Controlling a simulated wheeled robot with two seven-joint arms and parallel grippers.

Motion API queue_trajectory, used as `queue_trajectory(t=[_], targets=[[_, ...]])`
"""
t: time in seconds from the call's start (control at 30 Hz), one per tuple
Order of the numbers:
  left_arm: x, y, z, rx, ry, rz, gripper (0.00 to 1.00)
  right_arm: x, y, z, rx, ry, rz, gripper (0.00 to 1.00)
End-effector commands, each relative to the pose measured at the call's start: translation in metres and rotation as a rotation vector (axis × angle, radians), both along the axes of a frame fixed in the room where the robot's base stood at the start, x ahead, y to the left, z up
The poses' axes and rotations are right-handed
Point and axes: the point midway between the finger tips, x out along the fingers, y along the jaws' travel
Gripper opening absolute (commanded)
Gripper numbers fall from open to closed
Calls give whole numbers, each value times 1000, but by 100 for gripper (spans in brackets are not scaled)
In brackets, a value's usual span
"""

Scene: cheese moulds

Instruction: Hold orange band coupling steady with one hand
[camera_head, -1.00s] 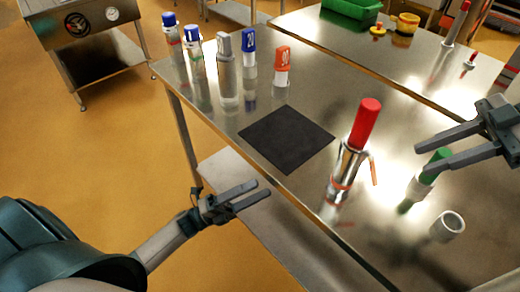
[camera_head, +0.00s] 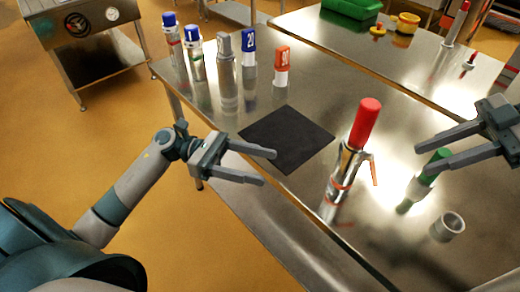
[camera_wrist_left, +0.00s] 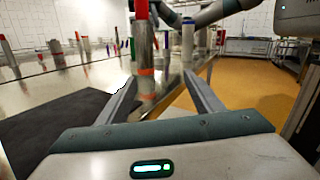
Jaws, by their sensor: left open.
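The coupling with the orange band (camera_head: 334,193) is a shiny metal cylinder standing upright near the table's front edge, with a red top (camera_head: 365,124) and an orange-tipped lever (camera_head: 374,173) on its right side. In the left wrist view the coupling (camera_wrist_left: 144,48) stands beyond and between my fingers, its orange band visible. My left gripper (camera_head: 268,168) is open and empty, left of the coupling and apart from it, by the front edge of the black mat. My right gripper (camera_head: 424,152) is open beside a green-topped piece (camera_head: 438,163); whether they touch I cannot tell.
The black mat (camera_head: 287,139) lies bare on the metal table (camera_head: 330,80). Several capped cylinders, including an orange-capped one (camera_head: 282,58), stand at the back left. A hollow metal ring (camera_head: 448,226) is at front right. A green bin (camera_head: 351,9) sits on the far table.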

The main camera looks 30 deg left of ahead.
Motion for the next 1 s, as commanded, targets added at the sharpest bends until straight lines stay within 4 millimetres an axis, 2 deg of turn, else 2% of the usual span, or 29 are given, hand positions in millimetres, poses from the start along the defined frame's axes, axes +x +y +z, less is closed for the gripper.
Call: queue_trajectory(t=[0.1,0.23,0.77,1.0], targets=[[13,1,15,56,-74,59,60,0,0,0,0,0,0,31],[22,2,22,78,-103,99,60,0,0,0,0,0,0,31],[23,2,23,79,-106,105,60,0,0,0,0,0,0,31],[25,-8,23,78,-107,105,60,0,0,0,0,0,0,31]])
